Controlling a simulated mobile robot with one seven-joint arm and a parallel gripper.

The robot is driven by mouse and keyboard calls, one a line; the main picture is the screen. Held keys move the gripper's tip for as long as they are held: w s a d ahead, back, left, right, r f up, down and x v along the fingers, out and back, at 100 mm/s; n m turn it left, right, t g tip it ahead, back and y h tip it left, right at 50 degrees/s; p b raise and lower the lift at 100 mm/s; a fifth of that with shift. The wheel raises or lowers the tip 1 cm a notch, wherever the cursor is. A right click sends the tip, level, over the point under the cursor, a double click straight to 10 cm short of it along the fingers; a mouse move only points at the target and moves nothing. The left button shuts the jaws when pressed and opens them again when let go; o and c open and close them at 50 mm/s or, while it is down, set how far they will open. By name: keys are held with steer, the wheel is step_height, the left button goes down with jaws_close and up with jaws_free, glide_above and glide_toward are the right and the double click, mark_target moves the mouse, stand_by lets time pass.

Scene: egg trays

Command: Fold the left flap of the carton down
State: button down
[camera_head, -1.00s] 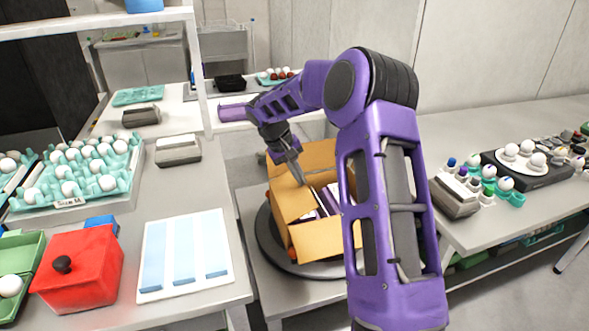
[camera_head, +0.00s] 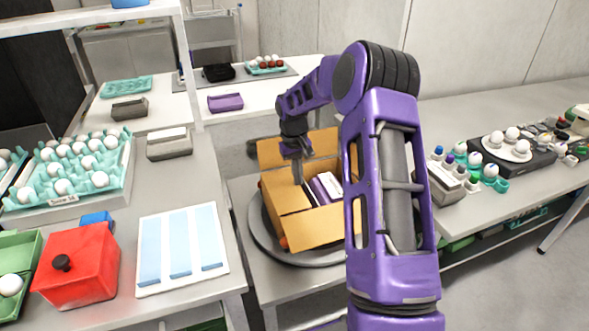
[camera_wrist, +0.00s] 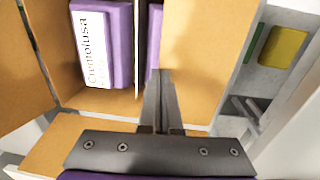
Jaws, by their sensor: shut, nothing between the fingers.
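The open cardboard carton (camera_head: 320,232) stands on a dark round turntable (camera_head: 262,240) and holds purple-and-white packs (camera_head: 325,188). Its left flap (camera_head: 285,196) is a tan panel at the carton's left side; its exact angle is hard to tell. My gripper (camera_head: 298,180) is shut and empty, pointing down at the left flap's inner edge. In the wrist view the closed fingers (camera_wrist: 159,95) lie beside a tan flap (camera_wrist: 200,55), overlapping its edge; I cannot tell whether they touch. A purple pack (camera_wrist: 103,45) shows inside the carton. My arm hides the carton's right side.
A red box (camera_head: 78,268) and a white panel with blue strips (camera_head: 150,225) lie on the left bench, near egg trays (camera_head: 118,180). The right bench carries egg holders and small bottles. The floor at lower right is clear.

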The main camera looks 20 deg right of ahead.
stand_by(0.5)
steer(key=shift+r+p, duration=0.85)
steer(key=shift+r, duration=0.25)
step_height(320, 180, up, 13)
steer(key=p, duration=0.2)
